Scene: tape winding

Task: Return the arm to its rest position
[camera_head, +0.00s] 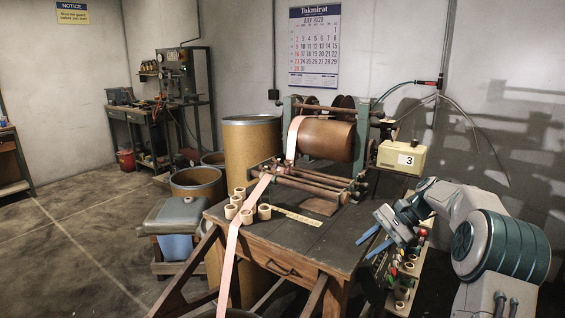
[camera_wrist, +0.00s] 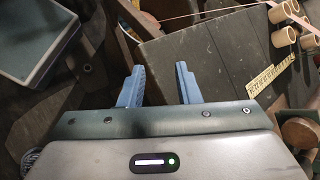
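My gripper (camera_head: 369,243) is at the right of the head view, just off the right edge of the dark-topped work table (camera_head: 318,243). Its two blue fingers are apart with nothing between them. In the wrist view my gripper (camera_wrist: 158,85) also shows open and empty, with the dark table top (camera_wrist: 195,62) beyond the fingers. My arm (camera_head: 450,200) is bent and reaches in from the right side of the head view.
A winding machine with a brown drum (camera_head: 325,139) stands at the table's back, with a pink strip (camera_head: 232,240) running down over the table. A cluttered shelf (camera_head: 405,285) stands right of the table.

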